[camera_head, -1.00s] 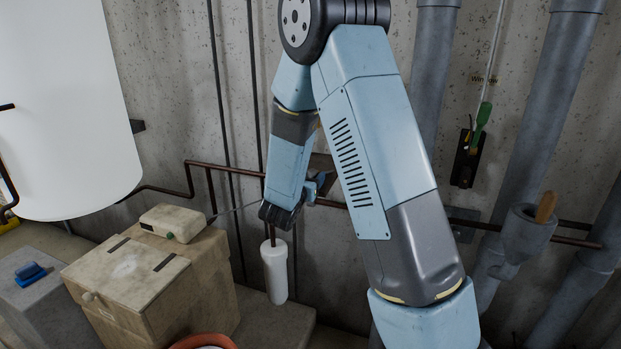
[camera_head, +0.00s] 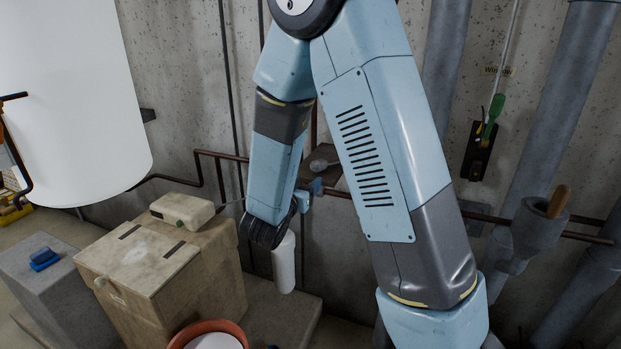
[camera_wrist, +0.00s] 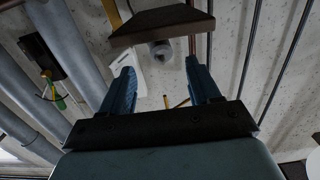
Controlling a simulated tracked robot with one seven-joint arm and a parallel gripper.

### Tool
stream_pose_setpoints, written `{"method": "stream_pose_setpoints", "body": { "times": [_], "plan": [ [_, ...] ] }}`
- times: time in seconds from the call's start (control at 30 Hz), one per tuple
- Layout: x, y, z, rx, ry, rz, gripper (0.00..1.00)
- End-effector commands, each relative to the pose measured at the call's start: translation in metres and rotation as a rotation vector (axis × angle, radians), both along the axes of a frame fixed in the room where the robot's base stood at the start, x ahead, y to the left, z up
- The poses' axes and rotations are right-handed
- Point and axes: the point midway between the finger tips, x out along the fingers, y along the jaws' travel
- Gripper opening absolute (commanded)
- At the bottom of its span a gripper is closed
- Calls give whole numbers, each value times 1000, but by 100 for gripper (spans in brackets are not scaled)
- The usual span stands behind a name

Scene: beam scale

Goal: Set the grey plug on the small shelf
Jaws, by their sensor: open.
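A small grey rounded piece, which looks like the grey plug (camera_head: 318,165), appears at the dark small shelf (camera_head: 329,180) on the wall, partly behind my arm. In the wrist view the plug (camera_wrist: 160,48) shows against the shelf's edge, apparently resting on it; the exact contact cannot be made out. The shelf (camera_wrist: 160,22) is a dark slab there. My gripper (camera_wrist: 160,75) is open and empty, its two blue fingers spread with the plug beyond them. In the head view one blue fingertip (camera_head: 316,187) shows just below the plug, apart from it.
A white cylinder (camera_head: 284,265) hangs close to my wrist. A cardboard box (camera_head: 155,265) with a pale device (camera_head: 182,211) on top stands left. A copper pipe (camera_head: 470,214) crosses the wall. Large grey pipes (camera_head: 560,100) and a cup with a wooden handle (camera_head: 538,228) are right.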

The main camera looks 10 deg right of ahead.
Motion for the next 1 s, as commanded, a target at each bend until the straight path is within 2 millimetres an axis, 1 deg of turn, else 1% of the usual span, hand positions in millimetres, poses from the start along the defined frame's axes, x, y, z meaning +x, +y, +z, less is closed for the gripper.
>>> {"method": "stream_pose_setpoints", "body": {
  "times": [0.13, 0.27, 0.4, 0.57, 0.67, 0.77, 0.87, 0.97, 1.0],
  "plan": [
    [-3, 4, 2, 16, 2, 10, 62],
    [4, 4, 12, 92, 20, 62, 62],
    [14, 9, 31, 221, 65, 176, 62],
    [14, 18, 58, 341, 134, 324, 62],
    [7, 23, 76, 394, 185, 411, 62],
    [-5, 26, 93, 429, 245, 495, 62],
    [-22, 27, 108, 449, 311, 567, 62],
    [-44, 26, 121, 455, 384, 628, 62],
    [-55, 24, 126, 454, 415, 648, 62]
  ]
}}
